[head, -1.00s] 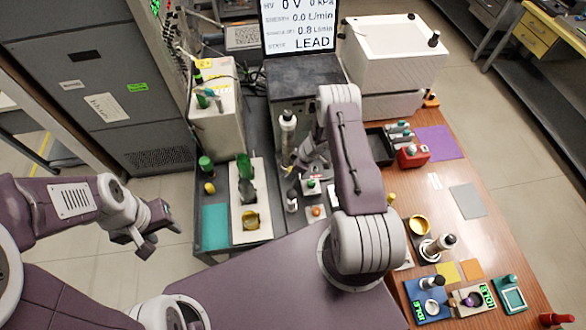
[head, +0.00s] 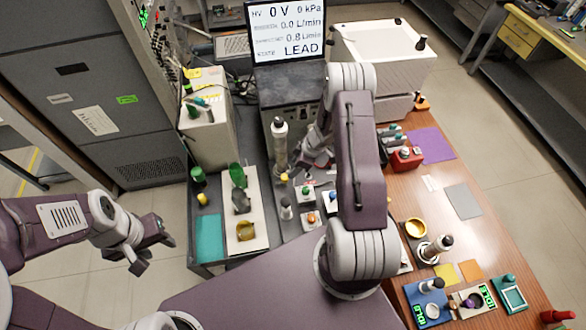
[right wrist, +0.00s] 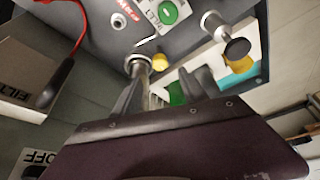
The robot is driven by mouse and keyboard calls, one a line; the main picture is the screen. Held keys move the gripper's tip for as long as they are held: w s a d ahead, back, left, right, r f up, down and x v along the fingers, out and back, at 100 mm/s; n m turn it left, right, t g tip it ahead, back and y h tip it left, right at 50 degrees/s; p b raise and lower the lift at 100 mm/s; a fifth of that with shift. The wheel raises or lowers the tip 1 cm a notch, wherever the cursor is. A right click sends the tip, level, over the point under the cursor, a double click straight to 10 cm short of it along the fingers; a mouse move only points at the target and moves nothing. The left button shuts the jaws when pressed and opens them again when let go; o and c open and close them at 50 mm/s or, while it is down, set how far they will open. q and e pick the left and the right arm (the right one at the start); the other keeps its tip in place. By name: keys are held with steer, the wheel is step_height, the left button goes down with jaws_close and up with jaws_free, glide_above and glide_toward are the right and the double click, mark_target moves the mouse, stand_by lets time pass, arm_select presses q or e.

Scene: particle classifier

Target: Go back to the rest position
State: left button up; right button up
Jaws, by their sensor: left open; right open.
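My left gripper (head: 148,250) is open and empty in the head view, hanging over the floor left of the bench. My right arm reaches forward over the bench. My right gripper (head: 300,170) is partly hidden behind its own arm links, near a metal cylinder with a white top (head: 279,145). In the right wrist view the right gripper's dark fingers (right wrist: 165,90) stand apart, with a metal post (right wrist: 139,70) close by. I see nothing held in it.
A screen (head: 286,32) reads LEAD at the back. A white box (head: 385,55) stands behind the right arm. A white tray (head: 240,205) with green and yellow parts lies left of the right gripper. Dishes and small trays (head: 427,305) sit at the front right. Open floor lies left of the bench.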

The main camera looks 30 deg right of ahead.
stand_by(0.4)
step_height(320, 180, up, 4)
steer(key=w+m+t+h+b, duration=0.15)
steer(key=m+h+b, duration=0.3)
steer(key=b, duration=0.45)
steer(key=s+a+m+g+b, duration=0.1)
steer(key=s+a+b, duration=0.1)
steer(key=s, duration=0.4)
steer(key=s+a+m+g+y+b, duration=0.1)
steer(key=s+a+m+b, duration=0.1)
steer(key=s+a, duration=0.2)
steer(key=s+a+m+g+b, duration=0.1)
steer(key=s+a+m+b, duration=0.1)
steer(key=s, duration=0.6)
steer(key=shift+a+f+b, duration=0.25)
steer(key=shift+a+b, duration=0.1)
steer(key=shift+a, duration=0.15)
